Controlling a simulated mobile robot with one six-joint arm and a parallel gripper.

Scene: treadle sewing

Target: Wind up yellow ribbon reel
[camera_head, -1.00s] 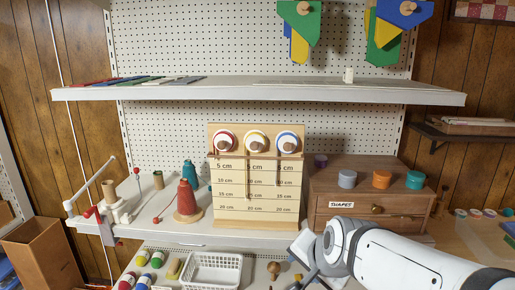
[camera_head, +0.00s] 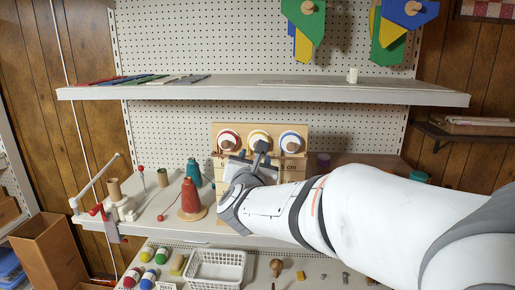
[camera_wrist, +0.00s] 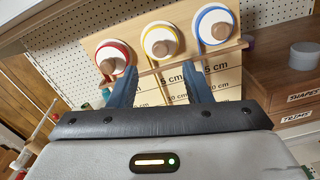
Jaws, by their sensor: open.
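The yellow ribbon reel (camera_wrist: 160,41) is the middle of three reels on a wooden board (camera_head: 300,128). It has a yellow rim, a white face and a wooden knob. In the head view the yellow reel (camera_head: 258,136) shows just above my gripper (camera_head: 249,152). In the wrist view my gripper (camera_wrist: 162,84) is open and empty, its two dark fingers apart below the yellow reel and pointing at the board. The fingers appear short of the knob. The lower ribbon and part of the length scale are hidden by my gripper and arm.
The red reel (camera_wrist: 112,58) is left of the yellow one and the blue reel (camera_wrist: 214,24) right. A wooden rail (camera_wrist: 150,69) crosses below them. A drawer box (camera_wrist: 285,90) stands right. Thread cones, one red (camera_head: 190,199), stand left. A shelf (camera_head: 270,92) hangs above.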

